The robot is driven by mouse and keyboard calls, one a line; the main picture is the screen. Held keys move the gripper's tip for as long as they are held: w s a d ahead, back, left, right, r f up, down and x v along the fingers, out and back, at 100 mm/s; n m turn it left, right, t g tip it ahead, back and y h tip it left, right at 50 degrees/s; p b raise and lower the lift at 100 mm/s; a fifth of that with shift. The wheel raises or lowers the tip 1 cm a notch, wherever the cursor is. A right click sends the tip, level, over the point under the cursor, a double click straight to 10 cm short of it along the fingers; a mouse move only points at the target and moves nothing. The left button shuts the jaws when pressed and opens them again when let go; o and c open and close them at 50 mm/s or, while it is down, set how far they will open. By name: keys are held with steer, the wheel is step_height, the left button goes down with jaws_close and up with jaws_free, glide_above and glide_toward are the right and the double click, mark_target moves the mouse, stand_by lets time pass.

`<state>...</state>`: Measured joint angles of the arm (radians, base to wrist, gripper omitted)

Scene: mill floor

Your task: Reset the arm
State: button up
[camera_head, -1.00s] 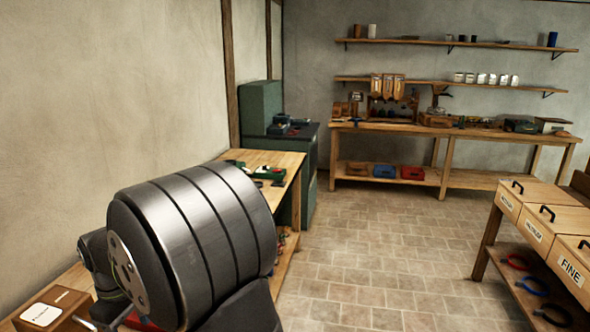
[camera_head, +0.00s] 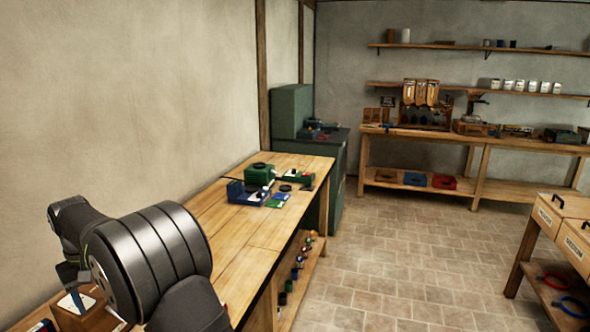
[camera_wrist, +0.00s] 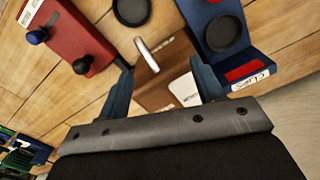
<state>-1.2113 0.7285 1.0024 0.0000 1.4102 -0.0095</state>
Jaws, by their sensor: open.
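My gripper (camera_wrist: 163,78) is open in the wrist view, with one dark blue finger on each side and nothing held between them. It points down toward the wooden bench. A brown box (camera_wrist: 150,100) with a white label lies beneath and between the fingers; whether they touch it I cannot tell. In the head view my arm is at the lower left, above the near end of the long workbench (camera_head: 215,215). The same brown box (camera_head: 85,318) shows partly there, below the gripper, which is small and partly hidden by the arm.
Green and blue fixtures (camera_head: 248,194) stand farther along the bench. A drawer table (camera_head: 565,235) is at right. The tiled floor (camera_head: 400,260) between is clear.

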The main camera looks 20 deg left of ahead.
steer(key=shift+m, duration=0.8)
steer(key=s+a, duration=0.1)
steer(key=a, duration=0.1)
steer(key=s+a, duration=0.1)
steer(key=a, duration=0.1)
steer(key=s+a, duration=0.1)
steer(key=a, duration=0.2)
steer(key=shift+s+a+r, duration=0.1)
steer(key=shift+s+r, duration=0.1)
steer(key=shift+r, duration=0.05)
steer(key=shift+s+a+f, duration=0.15)
steer(key=shift+s+a, duration=0.55)
steer(key=shift+s, duration=0.25)
steer(key=shift+s+a+f, duration=0.15)
steer(key=shift+s+a, duration=0.55)
steer(key=shift+s, duration=0.2)
steer(key=w+d, duration=0.2)
steer(key=w, duration=0.1)
steer(key=w+d, duration=0.1)
steer(key=d, duration=0.1)
steer(key=shift+w+r, duration=0.25)
steer(key=shift+r, duration=0.15)
steer(key=w+d+f+n, duration=0.1)
steer(key=w+d+n, duration=0.1)
steer(key=d, duration=0.9)
steer(key=shift+w+f+n, duration=0.25)
steer(key=shift+w+n, duration=0.05)
steer(key=shift+w, duration=0.55)
steer(key=shift+a, duration=0.15)
